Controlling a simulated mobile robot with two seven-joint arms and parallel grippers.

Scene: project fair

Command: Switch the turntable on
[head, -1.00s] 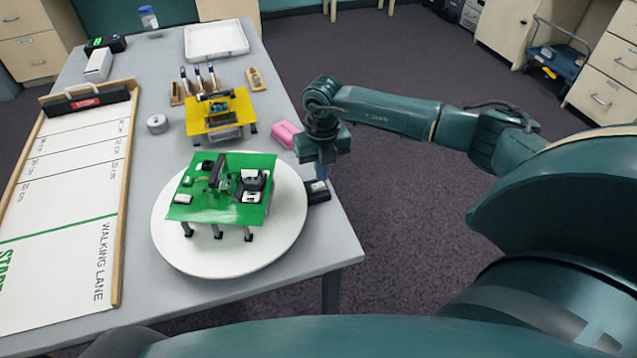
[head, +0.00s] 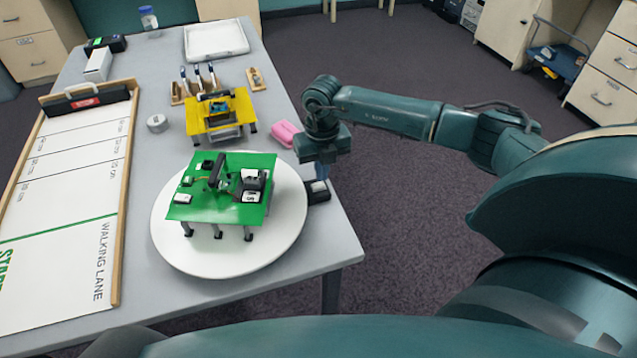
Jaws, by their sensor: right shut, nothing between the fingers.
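The turntable is a round white disc (head: 215,265) near the front right of the grey table. A small black switch box (head: 319,197) with a pale rocker sits at its right edge. A green legged model (head: 230,210) stands on the disc. My right gripper (head: 322,178) points down over the switch box, fingers shut with nothing between them. The fingertips are at or just above the box; I cannot tell if they touch it. The gripper partly hides the top of the box. My left gripper is not in view.
A yellow legged model (head: 238,103) and a pink block (head: 287,133) lie behind the turntable. A walking lane board (head: 70,190) fills the table's left side. A white tray (head: 216,55) is at the back. A tape roll (head: 157,123) sits between board and yellow model.

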